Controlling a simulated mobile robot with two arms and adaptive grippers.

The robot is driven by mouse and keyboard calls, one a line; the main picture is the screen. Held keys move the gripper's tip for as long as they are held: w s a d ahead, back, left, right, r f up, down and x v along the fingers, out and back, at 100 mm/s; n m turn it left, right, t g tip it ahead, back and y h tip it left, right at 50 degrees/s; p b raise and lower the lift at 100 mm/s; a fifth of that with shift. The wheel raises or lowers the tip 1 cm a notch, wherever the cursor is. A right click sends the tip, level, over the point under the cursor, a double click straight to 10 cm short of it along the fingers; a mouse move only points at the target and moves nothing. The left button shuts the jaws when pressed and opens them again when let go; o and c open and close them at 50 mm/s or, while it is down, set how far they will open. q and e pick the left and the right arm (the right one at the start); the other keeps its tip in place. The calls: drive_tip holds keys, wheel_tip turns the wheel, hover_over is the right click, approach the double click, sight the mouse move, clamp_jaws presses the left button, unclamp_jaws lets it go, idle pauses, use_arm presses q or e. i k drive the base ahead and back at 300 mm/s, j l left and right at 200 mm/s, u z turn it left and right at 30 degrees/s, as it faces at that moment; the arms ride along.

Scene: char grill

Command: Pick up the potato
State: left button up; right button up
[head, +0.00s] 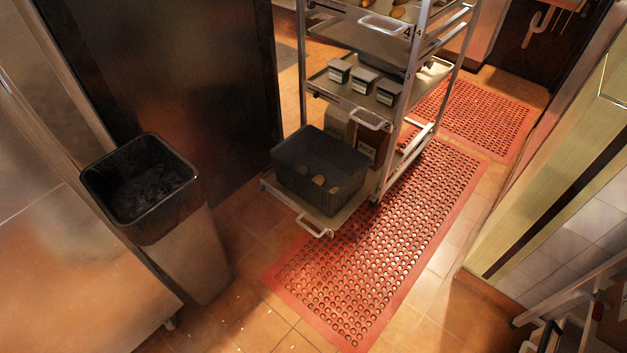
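Several small tan-brown pieces that look like potatoes (318,180) lie at the bottom of a dark grey open bin (296,153). The bin sits on the low shelf of a metal rack in the middle of the head view. A few more brownish items (398,11) lie on the rack's upper shelf, too small and cut off to identify. Neither of my grippers shows in this view.
The wheeled metal rack (388,155) holds small labelled containers (362,81) on its middle shelf. A trash can (141,186) with a black liner stands at left by steel panels. Red perforated mats (372,262) cover clear floor in front and right of the rack.

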sight(303, 169)
drive_tip(key=i+l+u, duration=0.25)
drive_tip(key=i+l, duration=0.95)
